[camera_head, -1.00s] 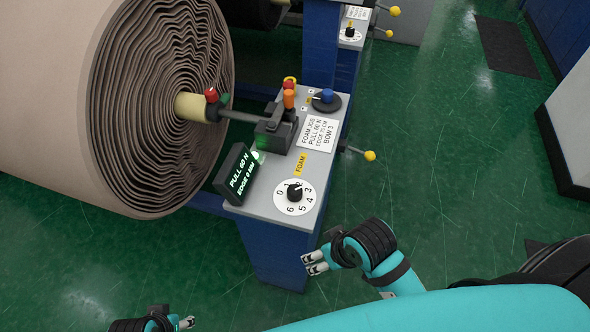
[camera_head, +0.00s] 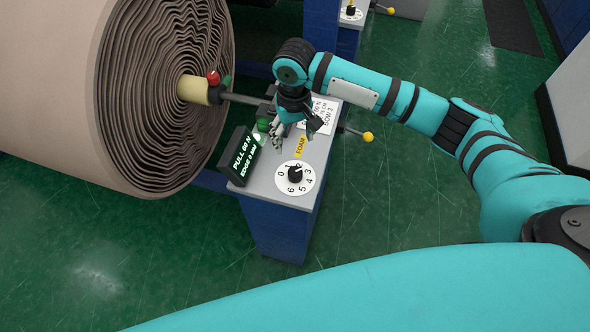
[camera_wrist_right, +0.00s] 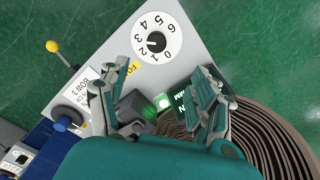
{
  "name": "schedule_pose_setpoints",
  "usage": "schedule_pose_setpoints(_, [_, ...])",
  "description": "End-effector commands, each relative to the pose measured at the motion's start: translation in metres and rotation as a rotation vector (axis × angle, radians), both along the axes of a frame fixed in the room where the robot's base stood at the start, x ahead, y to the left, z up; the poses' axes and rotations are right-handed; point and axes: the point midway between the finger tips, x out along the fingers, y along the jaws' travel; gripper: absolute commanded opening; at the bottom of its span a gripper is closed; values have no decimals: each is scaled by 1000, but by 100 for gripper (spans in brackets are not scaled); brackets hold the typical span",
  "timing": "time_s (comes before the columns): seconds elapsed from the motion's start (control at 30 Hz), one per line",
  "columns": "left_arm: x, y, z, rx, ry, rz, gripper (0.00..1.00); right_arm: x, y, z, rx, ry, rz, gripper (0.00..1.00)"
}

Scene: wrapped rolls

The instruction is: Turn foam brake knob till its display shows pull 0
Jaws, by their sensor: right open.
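The foam brake knob (camera_head: 295,174) is a small black knob on a white dial numbered 0 to 6, on the grey console top (camera_head: 268,178). Its white mark appears to point near 2. The knob also shows in the wrist view (camera_wrist_right: 156,42). The tilted black display (camera_head: 240,157) reads PULL, with a value that looks like 60-something N, and a blurred EDGE line. My right gripper (camera_head: 293,130) is open and empty above the console, behind the knob and apart from it. In the wrist view its fingers (camera_wrist_right: 165,82) are spread. My left gripper is out of view.
A yellow FOAM label (camera_head: 300,147) and a white job card (camera_head: 318,118) lie behind the dial. A lit green button (camera_head: 263,125) stands beside the display. A yellow-tipped lever (camera_head: 367,137) sticks out at right. A large wrapped roll (camera_head: 150,90) stands at left.

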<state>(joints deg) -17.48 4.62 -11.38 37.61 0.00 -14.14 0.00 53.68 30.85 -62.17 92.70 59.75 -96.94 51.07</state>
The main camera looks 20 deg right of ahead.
Motion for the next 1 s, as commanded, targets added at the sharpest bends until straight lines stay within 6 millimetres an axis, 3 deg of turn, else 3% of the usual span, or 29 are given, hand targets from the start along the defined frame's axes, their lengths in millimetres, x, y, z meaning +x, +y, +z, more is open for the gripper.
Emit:
schedule_pose_setpoints(0.13, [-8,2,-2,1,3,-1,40,5,-7,1,-13,7,-28,65])
schedule_pose_setpoints(0.27, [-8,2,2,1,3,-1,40,4,-6,-15,-13,9,-28,65])
schedule_pose_setpoints(0.8, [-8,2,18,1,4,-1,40,4,-6,-129,-13,7,-26,65])
schedule_pose_setpoints(1.0, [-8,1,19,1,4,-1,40,4,-5,-158,-11,6,-24,65])
